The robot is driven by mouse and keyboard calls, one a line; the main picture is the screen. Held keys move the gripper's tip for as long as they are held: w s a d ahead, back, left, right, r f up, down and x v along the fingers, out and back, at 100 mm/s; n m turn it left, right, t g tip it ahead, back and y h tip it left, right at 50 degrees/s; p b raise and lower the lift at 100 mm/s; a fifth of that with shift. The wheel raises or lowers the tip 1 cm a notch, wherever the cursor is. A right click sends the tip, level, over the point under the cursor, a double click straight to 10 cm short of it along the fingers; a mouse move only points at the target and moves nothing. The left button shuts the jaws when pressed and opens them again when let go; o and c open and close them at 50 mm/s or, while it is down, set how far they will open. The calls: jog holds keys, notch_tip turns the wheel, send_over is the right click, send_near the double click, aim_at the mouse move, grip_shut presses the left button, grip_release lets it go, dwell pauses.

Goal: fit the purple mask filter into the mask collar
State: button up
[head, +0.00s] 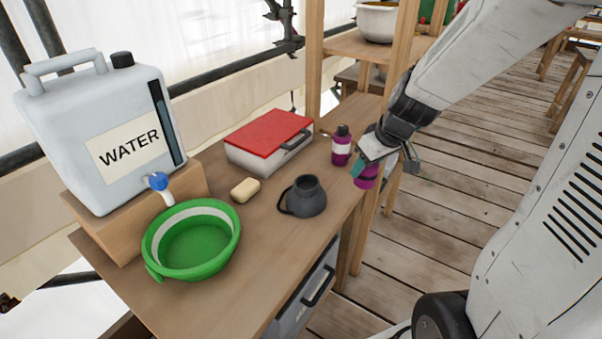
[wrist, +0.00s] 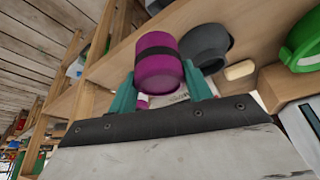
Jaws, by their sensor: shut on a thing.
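The purple mask filter (wrist: 158,64) is a short cylinder with a dark band, held between the teal fingers of my gripper (wrist: 160,88) in the wrist view. In the head view my gripper (head: 369,170) is shut on the filter (head: 367,178) at the table's right edge. The dark grey mask (head: 306,197) sits on the wooden table, with its round collar (head: 305,183) facing up. The mask also shows behind the filter in the wrist view (wrist: 207,46). The filter is apart from the collar, to its right in the head view.
A purple bottle (head: 341,146) with a dark cap stands close to my gripper. A red-lidded box (head: 268,142), a soap bar (head: 245,190), a green basin (head: 160,262) and a water canister (head: 95,130) are on the left. A wooden post (head: 312,60) rises behind.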

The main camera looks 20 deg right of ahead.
jog(key=w+a, duration=0.2)
jog(key=a, duration=0.2)
jog(key=w+a+f, duration=0.1)
jog(key=w+a, duration=0.2)
jog(key=a, duration=0.1)
jog(key=w+a, duration=0.3)
jog(key=a, duration=0.1)
jog(key=shift+w+f, duration=0.2)
jog(key=shift+f, duration=1.75)
jog(key=shift+f, duration=0.1)
jog(key=o, duration=1)
jog(key=shift+c, duration=0.2)
jog(key=v, duration=1.2)
jog(key=s+d+r+m+g, duration=0.1)
jog(key=s+r, duration=0.1)
jog(key=s, duration=1.1)
jog(key=s+d+r+m+g+h, duration=0.1)
jog(key=s+r+g, duration=0.1)
jog(key=s, duration=1)
jog(key=shift+s+r+m, duration=0.3)
jog(key=shift+s+r, duration=0.05)
jog(key=shift+r, duration=0.45)
